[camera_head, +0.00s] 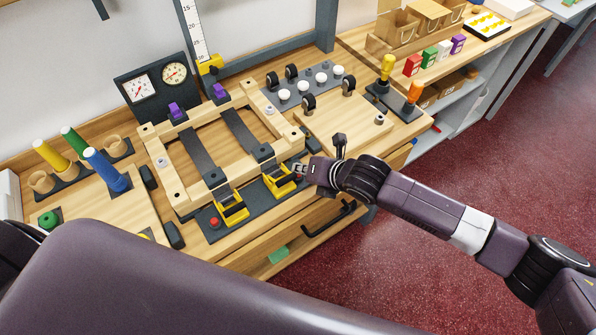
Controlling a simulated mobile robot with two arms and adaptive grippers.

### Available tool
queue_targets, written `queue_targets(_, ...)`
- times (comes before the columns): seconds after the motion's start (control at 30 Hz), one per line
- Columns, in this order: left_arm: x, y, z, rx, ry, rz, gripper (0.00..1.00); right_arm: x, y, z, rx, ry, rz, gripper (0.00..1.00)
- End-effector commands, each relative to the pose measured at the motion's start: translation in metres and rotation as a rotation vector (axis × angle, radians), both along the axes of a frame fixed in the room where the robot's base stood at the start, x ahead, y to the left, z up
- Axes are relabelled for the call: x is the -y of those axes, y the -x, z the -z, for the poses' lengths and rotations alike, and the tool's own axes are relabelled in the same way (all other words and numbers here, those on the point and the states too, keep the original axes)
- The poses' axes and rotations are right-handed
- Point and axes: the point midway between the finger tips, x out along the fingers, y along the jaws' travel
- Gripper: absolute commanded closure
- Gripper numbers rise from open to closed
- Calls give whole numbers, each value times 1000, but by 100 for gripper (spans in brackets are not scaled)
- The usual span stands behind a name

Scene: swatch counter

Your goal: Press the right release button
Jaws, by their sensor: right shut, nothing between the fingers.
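A wooden frame (157,150) with two dark straps lies on the counter. Two yellow clamp pieces sit at its front edge, a left one (232,209) and a right one (278,181), on a dark base strip (262,207). A red button (214,222) shows beside the left yellow piece. No matching button shows beside the right piece; my right gripper may hide it. My right gripper (301,170) is shut and empty, its tips close to the right yellow piece. I cannot tell whether they touch. My left gripper is out of view.
A drawer with a black handle (328,221) is below the counter edge. Left are coloured pegs, including a blue one (106,170). Behind are a gauge panel (155,85) and a grey plate with white knobs (303,85).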

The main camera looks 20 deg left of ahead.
Motion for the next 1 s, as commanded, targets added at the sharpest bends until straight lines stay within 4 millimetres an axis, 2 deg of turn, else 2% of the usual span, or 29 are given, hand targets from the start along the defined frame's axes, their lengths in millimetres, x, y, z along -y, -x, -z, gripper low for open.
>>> queue_targets(0.27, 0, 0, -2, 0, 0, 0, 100, 0, 1, 0, -3, 2, 0, 100)
queue_targets(0.6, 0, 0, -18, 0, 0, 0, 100, 1, 0, -18, -2, 2, 1, 100)
queue_targets(1.0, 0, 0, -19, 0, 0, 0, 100, 0, 0, -20, -1, 1, 1, 100)
